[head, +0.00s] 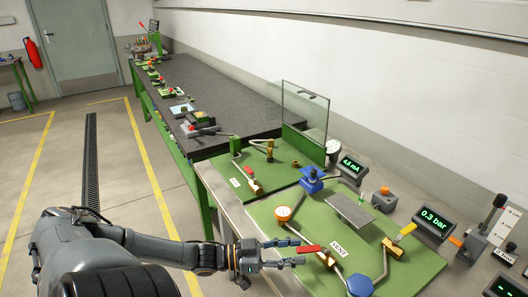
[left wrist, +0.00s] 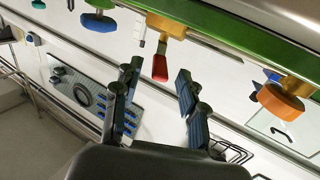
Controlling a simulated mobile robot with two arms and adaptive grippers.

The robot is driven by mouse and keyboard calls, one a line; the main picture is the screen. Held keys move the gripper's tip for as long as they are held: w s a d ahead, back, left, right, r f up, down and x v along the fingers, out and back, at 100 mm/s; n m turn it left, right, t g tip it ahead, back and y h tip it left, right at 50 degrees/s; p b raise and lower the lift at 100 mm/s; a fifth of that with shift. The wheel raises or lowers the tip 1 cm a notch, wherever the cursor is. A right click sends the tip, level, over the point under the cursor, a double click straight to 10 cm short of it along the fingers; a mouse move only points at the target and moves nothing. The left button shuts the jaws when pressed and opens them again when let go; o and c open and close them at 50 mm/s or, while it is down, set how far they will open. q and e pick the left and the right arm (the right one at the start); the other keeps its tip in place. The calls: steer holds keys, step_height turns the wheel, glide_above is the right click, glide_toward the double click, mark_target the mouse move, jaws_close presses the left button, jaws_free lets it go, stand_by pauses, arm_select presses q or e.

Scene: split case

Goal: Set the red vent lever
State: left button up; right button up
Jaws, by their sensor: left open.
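The red vent lever (head: 311,249) sticks out to the left from a brass valve (head: 327,258) on the green panel, beside a white VENT label (head: 338,247). My left gripper (head: 297,251) is open, its fingers pointing right at the lever's free end. In the left wrist view the red lever (left wrist: 160,68) hangs from its brass body (left wrist: 166,25), and its tip lies between the open fingertips (left wrist: 158,74), with visible space on both sides. I cannot tell how deep it sits between them. My right gripper is not in view.
A second red lever (head: 249,170) is on the panel behind. A display (head: 434,220) reads 0.3 bar. The floor at left is clear.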

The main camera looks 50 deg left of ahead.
arm_select(q)
steer(key=v, duration=0.8)
steer(key=shift+s+a, duration=0.15)
steer(key=shift+s, duration=0.05)
